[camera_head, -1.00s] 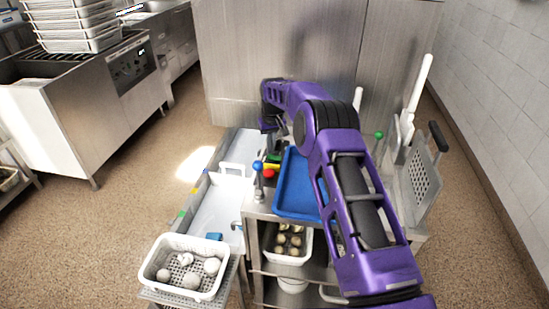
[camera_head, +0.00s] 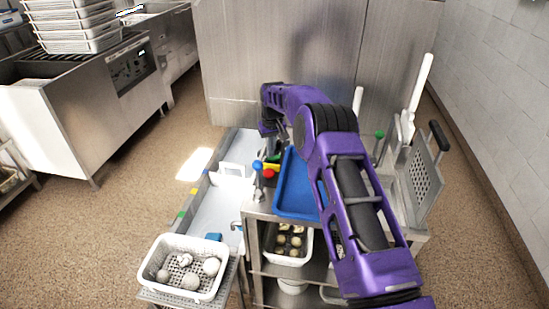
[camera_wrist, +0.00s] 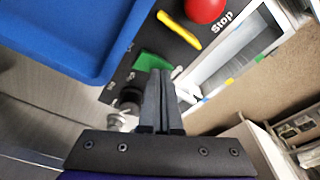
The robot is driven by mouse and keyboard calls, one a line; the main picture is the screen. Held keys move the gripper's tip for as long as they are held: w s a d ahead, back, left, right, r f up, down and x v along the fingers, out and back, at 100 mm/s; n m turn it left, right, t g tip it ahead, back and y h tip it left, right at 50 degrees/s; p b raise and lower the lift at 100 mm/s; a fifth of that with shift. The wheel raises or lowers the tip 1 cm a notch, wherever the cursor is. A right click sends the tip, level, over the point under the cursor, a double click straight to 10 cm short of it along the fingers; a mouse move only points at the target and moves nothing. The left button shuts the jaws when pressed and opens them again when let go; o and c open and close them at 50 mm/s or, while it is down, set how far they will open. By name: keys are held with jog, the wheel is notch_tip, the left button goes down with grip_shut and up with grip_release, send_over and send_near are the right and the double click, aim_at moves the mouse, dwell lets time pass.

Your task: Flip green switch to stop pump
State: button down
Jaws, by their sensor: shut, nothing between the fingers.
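The green switch (camera_wrist: 152,62) sits on a dark control panel (camera_wrist: 190,58) in the wrist view, beside a yellow lever (camera_wrist: 178,31) and a red button (camera_wrist: 205,8) labelled "Stop". My gripper (camera_wrist: 160,76) is shut and empty. Its fingertips are right by the green switch and overlap its lower right edge in the picture; I cannot tell whether they touch. In the head view the red button (camera_head: 267,174) and yellow lever (camera_head: 271,166) show below my arm's end, and the green switch is mostly hidden there.
A blue tray (camera_head: 297,212) lies right of the panel, close to my arm. A blue-knobbed lever (camera_head: 257,166) and a green-knobbed lever (camera_head: 379,134) stand up nearby. A white sink basin (camera_head: 214,222) is at left, with a white perforated basket (camera_head: 160,289) in front.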

jog(key=shift+r, duration=0.15)
notch_tip(320, 180, up, 7)
jog(key=p, duration=0.3)
dwell(0.4)
